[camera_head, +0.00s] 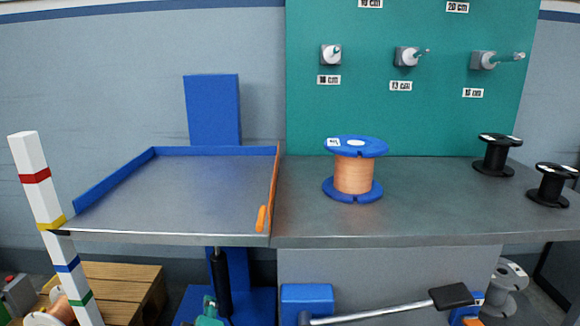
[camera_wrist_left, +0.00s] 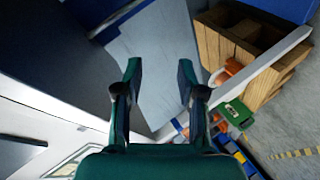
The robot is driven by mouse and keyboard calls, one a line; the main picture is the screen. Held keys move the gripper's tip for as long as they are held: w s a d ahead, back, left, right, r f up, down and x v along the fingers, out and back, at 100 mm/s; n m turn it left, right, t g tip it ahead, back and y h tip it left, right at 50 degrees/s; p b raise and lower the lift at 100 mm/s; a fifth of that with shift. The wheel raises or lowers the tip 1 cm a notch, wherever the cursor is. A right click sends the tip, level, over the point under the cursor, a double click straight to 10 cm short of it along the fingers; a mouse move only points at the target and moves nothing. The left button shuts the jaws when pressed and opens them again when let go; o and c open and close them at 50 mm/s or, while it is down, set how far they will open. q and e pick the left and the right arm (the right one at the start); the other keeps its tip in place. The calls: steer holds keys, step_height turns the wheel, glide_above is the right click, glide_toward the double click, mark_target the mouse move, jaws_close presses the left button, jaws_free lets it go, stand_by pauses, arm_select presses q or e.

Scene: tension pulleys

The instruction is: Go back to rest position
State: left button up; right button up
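My left gripper shows in the left wrist view (camera_wrist_left: 160,70) with its two teal fingers spread apart and nothing between them. In the head view only a small teal part of it (camera_head: 209,312) shows at the bottom edge, below the lift table. My right gripper is in neither view. A blue spool wound with copper-coloured wire (camera_head: 354,172) stands upright on the metal table, apart from my left gripper.
The lift table (camera_head: 190,195) has blue side rims and adjoins the fixed metal table (camera_head: 430,215). Two black spools (camera_head: 495,155) (camera_head: 552,185) stand at right. A striped post (camera_head: 42,185) and wooden pallet (camera_head: 125,285) are at left. A black-ended lever (camera_head: 390,309) is below.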

arm_select(q)
steer(key=s+a+f+m+g+h+p, duration=0.1)
steer(key=s+a+f+m+g+h, duration=0.3)
steer(key=f, duration=0.8)
steer(key=s+d+f+m+g+y+p, duration=0.15)
steer(key=s+f, duration=0.35)
steer(key=f, duration=0.7)
steer(key=s+d+f+m+g+h, duration=0.3)
steer(key=s+d+f+m, duration=0.1)
steer(key=s, duration=0.4)
steer(key=s+d+f+m+g+h, duration=0.3)
steer(key=s+d+m+g, duration=0.1)
steer(key=s, duration=0.4)
step_height(320, 180, up, 38)
steer(key=p, duration=3.8)
steer(key=shift+w+p, duration=0.15)
steer(key=shift+p, duration=0.15)
steer(key=shift+a+r+y, duration=0.1)
steer(key=shift+y, duration=0.15)
